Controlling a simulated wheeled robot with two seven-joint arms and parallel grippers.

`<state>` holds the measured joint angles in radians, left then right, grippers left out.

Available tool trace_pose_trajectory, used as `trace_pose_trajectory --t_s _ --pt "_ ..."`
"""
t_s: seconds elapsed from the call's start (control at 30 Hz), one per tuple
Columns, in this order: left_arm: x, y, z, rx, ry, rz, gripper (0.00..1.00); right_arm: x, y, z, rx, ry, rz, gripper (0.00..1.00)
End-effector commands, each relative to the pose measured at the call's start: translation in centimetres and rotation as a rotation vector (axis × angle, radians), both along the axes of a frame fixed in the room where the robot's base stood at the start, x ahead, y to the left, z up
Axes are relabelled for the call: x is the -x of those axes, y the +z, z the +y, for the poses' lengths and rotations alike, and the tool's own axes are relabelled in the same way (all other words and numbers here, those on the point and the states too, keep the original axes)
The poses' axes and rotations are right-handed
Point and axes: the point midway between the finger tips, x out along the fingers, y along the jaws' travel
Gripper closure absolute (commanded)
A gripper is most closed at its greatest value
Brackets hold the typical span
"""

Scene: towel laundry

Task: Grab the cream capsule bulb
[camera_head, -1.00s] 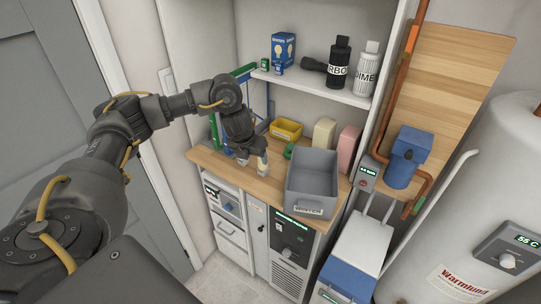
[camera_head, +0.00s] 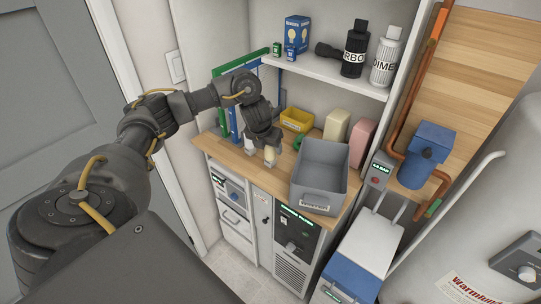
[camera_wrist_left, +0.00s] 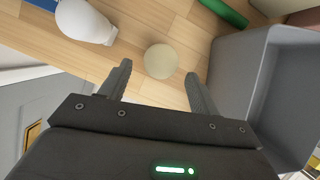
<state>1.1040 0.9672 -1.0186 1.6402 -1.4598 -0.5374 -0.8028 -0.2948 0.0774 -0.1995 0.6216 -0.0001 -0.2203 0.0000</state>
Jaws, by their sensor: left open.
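The cream capsule bulb (camera_head: 270,155) stands on the wooden counter, left of the grey bin. In the left wrist view its rounded cream top (camera_wrist_left: 161,62) shows end-on, between and slightly beyond my fingertips. My left gripper (camera_wrist_left: 158,72) is open, with one finger on either side of the bulb in that view; contact is not visible. In the head view the left gripper (camera_head: 267,143) is right over the bulb and hides its upper part. My right gripper is not in view.
The grey bin (camera_head: 317,196) is close on the right. A green object (camera_wrist_left: 225,12), a yellow tray (camera_head: 297,119), and cream and pink blocks (camera_head: 362,135) are behind. The shelf (camera_head: 330,77) hangs above.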

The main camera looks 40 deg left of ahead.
Motion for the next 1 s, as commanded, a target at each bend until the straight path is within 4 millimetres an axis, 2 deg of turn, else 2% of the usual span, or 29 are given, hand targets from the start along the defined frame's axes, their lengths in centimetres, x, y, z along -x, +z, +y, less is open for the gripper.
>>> trace_pose_trajectory --t_s 0.17,0.23,0.4,0.7,1.0 --pt "-0.7 -1.7 0.3 0.002 0.002 0.006 0.38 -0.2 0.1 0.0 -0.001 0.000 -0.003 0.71" --pt "-1.2 -2.2 0.5 0.001 0.002 0.006 0.38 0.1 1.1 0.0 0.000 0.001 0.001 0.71" --pt "-2.0 -4.2 0.7 0.001 0.000 0.003 0.38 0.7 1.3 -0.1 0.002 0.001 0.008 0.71" --pt "-2.2 -4.6 0.7 -0.001 -0.002 0.000 0.39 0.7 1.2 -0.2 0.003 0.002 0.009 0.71" --pt "-2.2 -4.6 0.7 -0.001 -0.002 0.000 0.78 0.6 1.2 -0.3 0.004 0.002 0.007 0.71"
